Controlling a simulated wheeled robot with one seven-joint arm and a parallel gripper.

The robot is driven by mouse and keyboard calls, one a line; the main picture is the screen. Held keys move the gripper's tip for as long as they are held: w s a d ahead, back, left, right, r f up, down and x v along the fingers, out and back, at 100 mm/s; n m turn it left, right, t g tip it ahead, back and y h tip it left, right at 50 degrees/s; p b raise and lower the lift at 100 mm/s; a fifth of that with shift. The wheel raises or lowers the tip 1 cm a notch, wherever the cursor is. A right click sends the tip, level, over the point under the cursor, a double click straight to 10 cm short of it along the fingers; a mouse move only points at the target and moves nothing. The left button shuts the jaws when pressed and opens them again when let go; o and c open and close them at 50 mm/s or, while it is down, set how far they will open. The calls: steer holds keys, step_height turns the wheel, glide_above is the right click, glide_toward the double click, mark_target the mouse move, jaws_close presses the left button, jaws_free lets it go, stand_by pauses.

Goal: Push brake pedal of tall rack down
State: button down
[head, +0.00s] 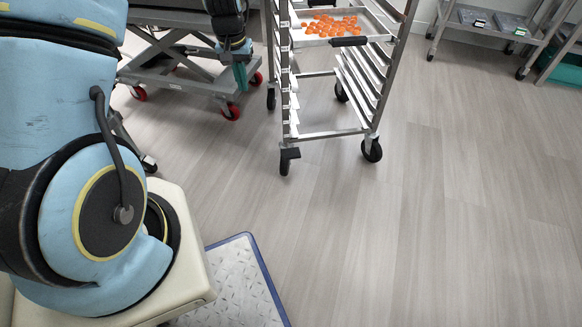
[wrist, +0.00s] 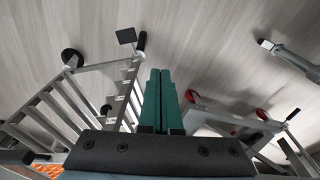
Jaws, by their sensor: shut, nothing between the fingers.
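The tall rack (head: 375,80) is a metal frame on black casters, standing at the upper middle of the head view. At its near left caster, a dark brake pedal (head: 289,153) sticks out by the wheel. The wrist view shows the rack (wrist: 75,95) at left, with the pedal (wrist: 127,36) as a dark square plate beside its caster, beyond my fingertips and slightly left. My gripper (head: 240,76) has green fingers and points down, left of the rack and above the pedal's height. The fingers (wrist: 160,72) are together, empty and apart from the pedal.
A tray of orange gummies (head: 298,40) sits on the rack, with a dark handle (head: 348,41) in front. A lift cart (head: 185,75) with red-rimmed casters stands left. A shelf unit (head: 490,35) is far right. A blue-edged plate (head: 265,275) lies low. Floor right is clear.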

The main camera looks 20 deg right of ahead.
mark_target(291, 153)
steer(key=s+d+f+m+b, duration=0.1)
steer(key=d+f+b, duration=0.3)
steer(key=f, duration=0.8)
steer(key=s+d+f+m+b, duration=0.1)
steer(key=d+f+b, duration=0.4)
steer(key=d+f, duration=0.4)
step_height(291, 153, down, 3)
steer(key=shift+s+r+m, duration=0.1)
steer(key=shift+s+m, duration=0.15)
steer(key=shift+m, duration=0.15)
steer(key=f+b, duration=0.6)
steer(key=f, duration=0.1)
steer(key=shift+w+d, duration=0.2)
steer(key=shift+w, duration=0.1)
